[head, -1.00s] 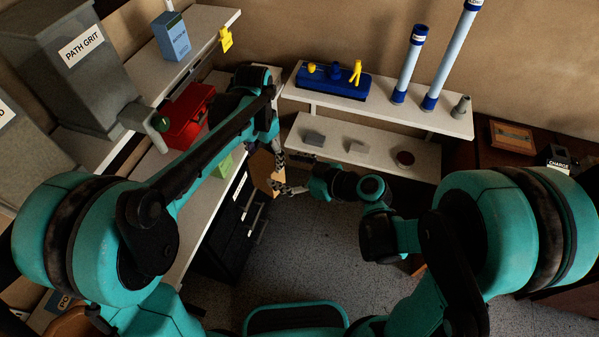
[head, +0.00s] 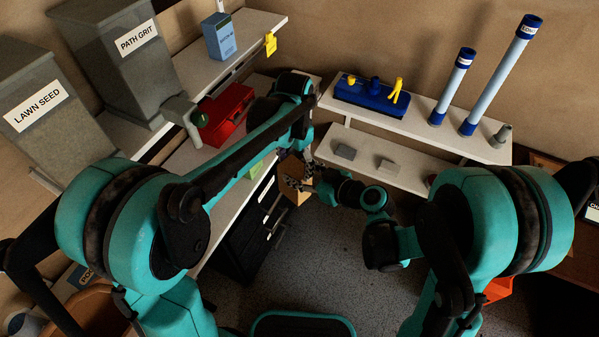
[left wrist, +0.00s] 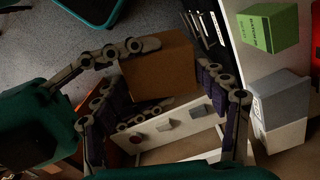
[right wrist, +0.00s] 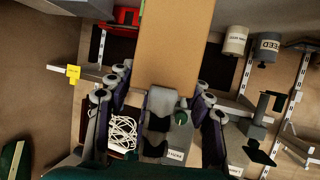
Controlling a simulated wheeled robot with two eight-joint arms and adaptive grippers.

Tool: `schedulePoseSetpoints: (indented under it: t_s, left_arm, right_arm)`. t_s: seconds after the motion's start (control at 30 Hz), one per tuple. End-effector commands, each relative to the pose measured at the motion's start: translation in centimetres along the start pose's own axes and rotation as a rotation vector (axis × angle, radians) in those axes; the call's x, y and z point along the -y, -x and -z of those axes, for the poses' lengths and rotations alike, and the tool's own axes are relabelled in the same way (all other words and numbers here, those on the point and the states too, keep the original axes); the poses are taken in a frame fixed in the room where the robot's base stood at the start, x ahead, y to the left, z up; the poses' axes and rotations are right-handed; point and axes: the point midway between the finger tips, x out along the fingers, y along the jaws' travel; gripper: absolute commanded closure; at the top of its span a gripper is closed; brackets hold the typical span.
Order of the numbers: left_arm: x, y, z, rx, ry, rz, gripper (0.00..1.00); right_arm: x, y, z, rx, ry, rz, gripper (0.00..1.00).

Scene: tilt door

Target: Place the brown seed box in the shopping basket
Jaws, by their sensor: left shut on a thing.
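The brown seed box (head: 291,180) hangs above the floor in front of the left shelf unit. It also fills the top middle of the right wrist view (right wrist: 176,45). My left gripper (left wrist: 160,82) is shut on the box, its fingers on two sides of it in the left wrist view (left wrist: 160,62). My right gripper (right wrist: 158,82) is open, with its fingers spread at the near end of the box; whether they touch it I cannot tell. I cannot make out the shopping basket for certain; an orange-red thing (head: 498,289) shows partly behind my right arm.
A red box (head: 228,113) and a green box (left wrist: 270,28) sit on the left shelves near my left arm. Grey bins (head: 128,50) stand behind. A back shelf (head: 420,122) holds a blue tray (head: 372,98) and tubes. Floor (head: 315,262) is clear below the grippers.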

Motion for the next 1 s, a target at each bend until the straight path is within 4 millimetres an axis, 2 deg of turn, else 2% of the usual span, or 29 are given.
schedulePoseSetpoints:
  t_s: [0.03, 0.07, 0.13, 0.57, 0.67, 1.0]
  left_arm:
    - [-0.2, 0.1, 0.4, -0.009, -0.005, -0.003, 0.67]
    - [-0.2, 0.1, 0.4, -0.009, -0.005, -0.003, 0.22]
    - [-0.2, 0.1, 0.4, -0.009, -0.005, -0.003, 0.04]
    - [-0.1, 0.6, 0.3, -0.007, -0.004, -0.002, 0.03]
    - [-0.1, 1.9, 0.3, -0.007, -0.004, -0.002, 0.03]
    - [-0.1, 9.1, 0.2, -0.007, -0.004, -0.002, 0.03]
  right_arm:
    - [0.5, -0.1, 0.0, 0.002, 0.001, 0.013, 0.88]
    - [0.5, -0.1, 0.0, 0.001, 0.001, 0.014, 0.88]
    - [0.5, -0.1, 0.0, 0.001, 0.001, 0.013, 0.88]
    - [0.4, 0.0, 0.0, 0.001, 0.000, 0.009, 0.88]
    - [0.3, 0.0, 0.0, 0.001, 0.000, 0.009, 0.88]
    - [0.3, 0.0, 0.0, 0.000, 0.000, 0.009, 0.88]
